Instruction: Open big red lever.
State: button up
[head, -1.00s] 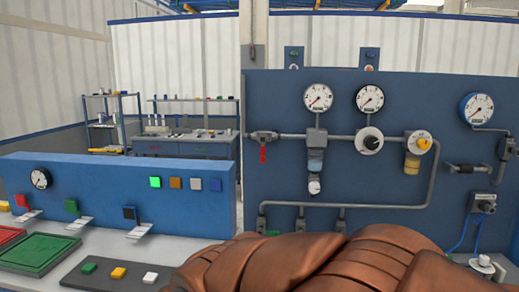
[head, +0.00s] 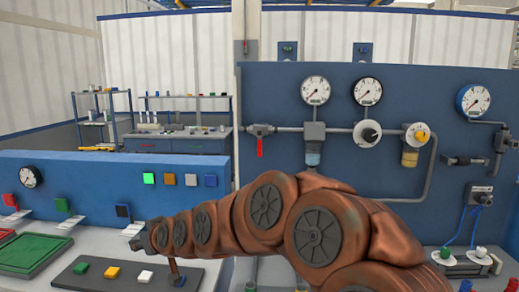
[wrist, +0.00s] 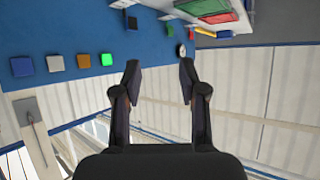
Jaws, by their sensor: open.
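A red lever (head: 260,147) hangs straight down from a valve on the grey pipe of the large blue wall panel, in the head view. A smaller red lever (head: 10,202) stands on the low blue console at far left. My arm reaches left, and my gripper (head: 135,236) is in front of the console, well apart from both red levers. In the wrist view my gripper (wrist: 160,68) is open with nothing between its fingers. The hanging red lever cannot be made out in the wrist view.
The low console (head: 100,180) has a gauge, levers and coloured squares. A green tray (head: 33,253) and a dark strip with buttons (head: 114,275) lie before it. Round gauges and knobs (head: 368,132) sit on the wall panel right of the valve.

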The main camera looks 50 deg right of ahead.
jog(key=w+d+r+m+t+h, duration=0.25)
jog(key=w+d+r+t, duration=0.2)
jog(key=d, duration=0.65)
jog(key=m+g+h+b, duration=0.1)
jog(key=m+g+h, duration=0.2)
jog(key=m+h, duration=0.9)
send_near(259, 148)
jog(key=w+d+f+n+h, duration=0.1)
jog(key=w+d+n+h, duration=0.1)
jog(key=w+n+h, duration=0.15)
jog(key=shift+w+d+r+h, duration=0.15)
jog(key=shift+d, duration=0.25)
jog(key=shift+w+d+r+h, duration=0.15)
jog(key=shift+d+r, duration=0.05)
jog(key=shift+d, duration=0.2)
jog(key=shift+t, duration=0.25)
jog(key=shift+p+x, duration=0.95)
jog(key=shift+x, duration=1.8)
jog(key=shift+f, duration=0.15)
jog(key=shift+c, duration=0.4)
grip_shut()
